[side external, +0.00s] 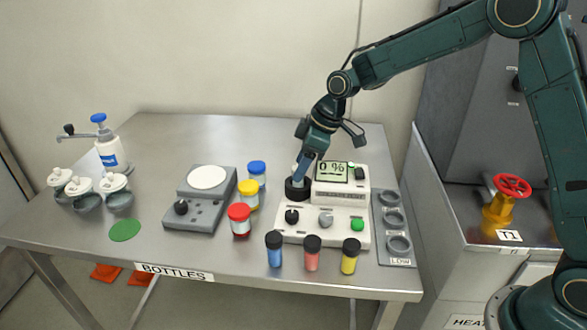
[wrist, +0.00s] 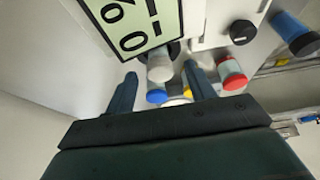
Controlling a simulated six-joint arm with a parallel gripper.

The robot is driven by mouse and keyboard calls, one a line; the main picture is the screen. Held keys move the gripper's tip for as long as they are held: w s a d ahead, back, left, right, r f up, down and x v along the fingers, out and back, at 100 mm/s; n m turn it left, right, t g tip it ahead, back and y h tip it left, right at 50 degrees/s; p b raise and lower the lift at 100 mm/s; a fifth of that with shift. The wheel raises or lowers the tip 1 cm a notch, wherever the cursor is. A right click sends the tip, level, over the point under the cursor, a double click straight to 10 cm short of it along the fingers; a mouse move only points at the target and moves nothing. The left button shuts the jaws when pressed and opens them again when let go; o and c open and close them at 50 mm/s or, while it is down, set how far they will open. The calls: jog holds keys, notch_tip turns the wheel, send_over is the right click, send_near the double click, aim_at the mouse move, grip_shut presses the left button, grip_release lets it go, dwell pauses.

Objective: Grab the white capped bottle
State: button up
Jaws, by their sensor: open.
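A small bottle with a white cap (wrist: 160,66) stands in a black round holder (side external: 297,189) at the left of the white device with the "0 %" display. In the side view it is mostly hidden by my gripper. My gripper (side external: 301,172) points down over the holder. In the wrist view my gripper (wrist: 160,74) is open, with one finger to each side of the white cap.
The white device (side external: 357,193) is right beside my gripper. Blue (side external: 257,173), yellow (side external: 248,194) and red (side external: 240,220) capped jars stand to the left, near a grey scale (side external: 200,220). Capped tubes (side external: 312,253) stand in front. White-topped flasks (side external: 115,190) are far left.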

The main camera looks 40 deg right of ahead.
jog(key=shift+x, duration=1.25)
jog(key=c, duration=1.1)
jog(key=shift+r, duration=0.2)
jog(key=shift+c, duration=0.2)
notch_tip(320, 180, up, 20)
jog(key=shift+f, duration=0.15)
